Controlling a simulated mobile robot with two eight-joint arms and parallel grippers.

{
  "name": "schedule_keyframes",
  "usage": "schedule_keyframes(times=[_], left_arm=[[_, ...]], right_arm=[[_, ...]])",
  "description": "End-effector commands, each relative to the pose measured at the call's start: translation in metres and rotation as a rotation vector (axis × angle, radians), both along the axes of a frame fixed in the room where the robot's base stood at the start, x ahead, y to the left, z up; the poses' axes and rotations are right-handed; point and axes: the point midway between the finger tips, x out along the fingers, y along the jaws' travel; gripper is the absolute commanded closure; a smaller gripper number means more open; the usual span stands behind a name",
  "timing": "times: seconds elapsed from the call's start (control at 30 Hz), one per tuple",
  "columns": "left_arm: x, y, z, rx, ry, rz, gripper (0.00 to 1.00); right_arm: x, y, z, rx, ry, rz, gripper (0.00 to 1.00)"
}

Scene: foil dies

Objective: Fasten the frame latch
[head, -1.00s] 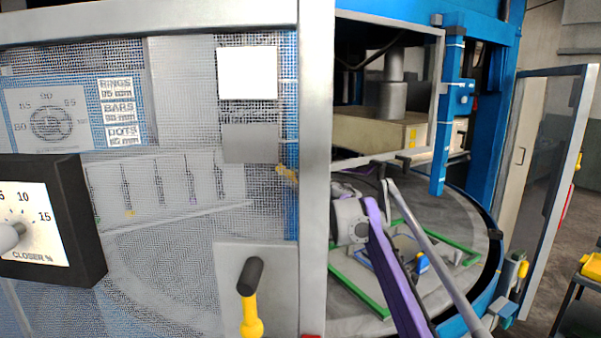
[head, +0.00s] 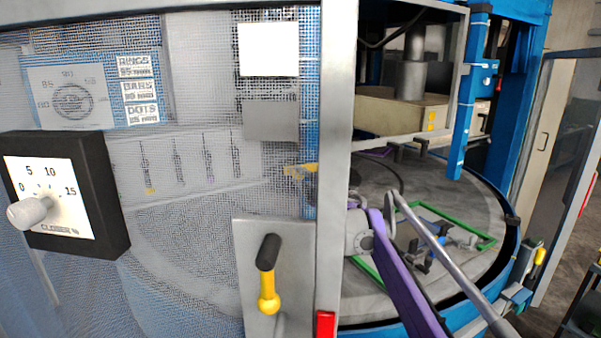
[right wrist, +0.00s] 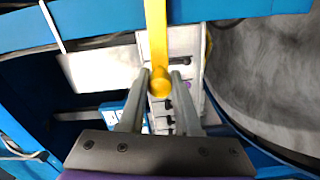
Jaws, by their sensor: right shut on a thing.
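My right gripper (right wrist: 160,80) is shut on a yellow latch bar (right wrist: 157,40) with a rounded end, between its two grey fingers in the right wrist view. The bar runs up from the fingers across a blue beam. In the head view, a yellow piece (head: 300,170), likely the same bar, shows blurred through the mesh beside the grey post. My right arm's purple link (head: 397,265) and grey joint (head: 358,236) show right of that post. The jaws are largely hidden there by the post and mesh. My left gripper is not in view.
The mesh guard (head: 190,215) and its grey post (head: 338,190) stand in front. A black dial box (head: 115,215) and a yellow lever with a black grip (head: 268,280) project from it. The turntable (head: 465,205) carries a green-edged frame (head: 460,223). A door (head: 568,170) stands open at right.

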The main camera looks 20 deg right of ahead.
Motion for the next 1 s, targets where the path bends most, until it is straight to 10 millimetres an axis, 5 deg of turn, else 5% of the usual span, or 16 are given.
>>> schedule_keyframes(times=[0.67,0.7,0.87,1.0], left_arm=[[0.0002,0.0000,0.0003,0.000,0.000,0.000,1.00],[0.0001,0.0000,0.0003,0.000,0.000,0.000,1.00],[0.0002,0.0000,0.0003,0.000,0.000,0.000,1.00],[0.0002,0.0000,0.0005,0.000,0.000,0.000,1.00]], right_arm=[[0.0000,0.0007,-0.0062,-0.068,-0.005,0.002,1.00],[0.0000,0.0007,-0.0062,-0.068,-0.005,0.002,0.64],[0.0001,0.0004,-0.0059,-0.067,-0.004,0.001,0.38],[0.0001,0.0003,-0.0054,-0.066,-0.005,0.001,0.38]])
